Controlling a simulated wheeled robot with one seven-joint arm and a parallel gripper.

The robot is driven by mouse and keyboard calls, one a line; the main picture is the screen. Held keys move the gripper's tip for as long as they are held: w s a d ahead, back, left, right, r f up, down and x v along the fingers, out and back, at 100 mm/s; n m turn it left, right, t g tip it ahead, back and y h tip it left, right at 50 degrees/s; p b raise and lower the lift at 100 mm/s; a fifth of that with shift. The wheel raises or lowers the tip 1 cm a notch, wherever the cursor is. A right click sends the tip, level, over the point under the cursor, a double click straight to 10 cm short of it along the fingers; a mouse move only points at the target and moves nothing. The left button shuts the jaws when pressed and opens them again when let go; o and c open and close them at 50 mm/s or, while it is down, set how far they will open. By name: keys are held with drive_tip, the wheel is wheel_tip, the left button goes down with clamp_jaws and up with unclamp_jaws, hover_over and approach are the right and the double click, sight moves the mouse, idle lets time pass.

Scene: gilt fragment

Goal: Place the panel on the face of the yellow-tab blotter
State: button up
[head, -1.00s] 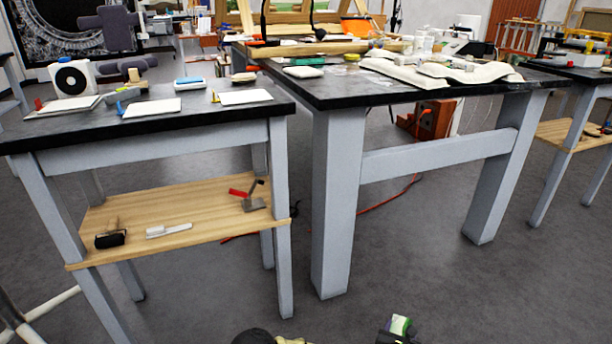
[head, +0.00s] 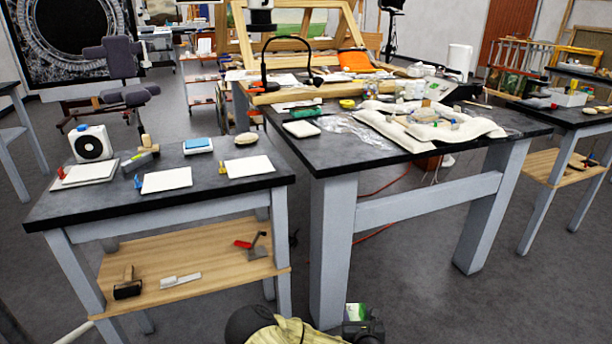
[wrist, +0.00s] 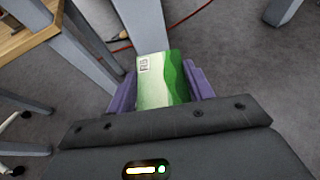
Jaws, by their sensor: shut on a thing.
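My gripper (wrist: 162,92) is shut on the panel (wrist: 172,66), a small flat piece with green and pale bands and a white marked label. Its purple fingers clasp the panel on both sides. In the head view the panel (head: 355,311) and my gripper (head: 362,328) are low at the bottom edge, in front of the tables and over the floor. The yellow-tab blotter (head: 247,167) is a white sheet at the right end of the left dark-topped table, with its yellow tab (head: 223,169) at its left edge. Its face is bare.
Another white blotter with a blue tab (head: 166,181) and one with a red tab (head: 90,172) lie on the left table (head: 215,185). A white round-faced device (head: 91,144), a blue-topped box (head: 197,145) and a beige oval (head: 246,138) stand behind them. A larger table (head: 330,155) is right.

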drive_tip(key=s+r+p, duration=0.2)
drive_tip(key=r+p, duration=1.5)
drive_tip(key=r, duration=0.2)
drive_tip(key=s+r+p, duration=0.2)
drive_tip(key=r+p, duration=1.5)
drive_tip(key=r, duration=0.2)
drive_tip(key=shift+f, duration=0.15)
drive_tip(key=s+f, duration=0.6)
drive_tip(key=f, duration=0.5)
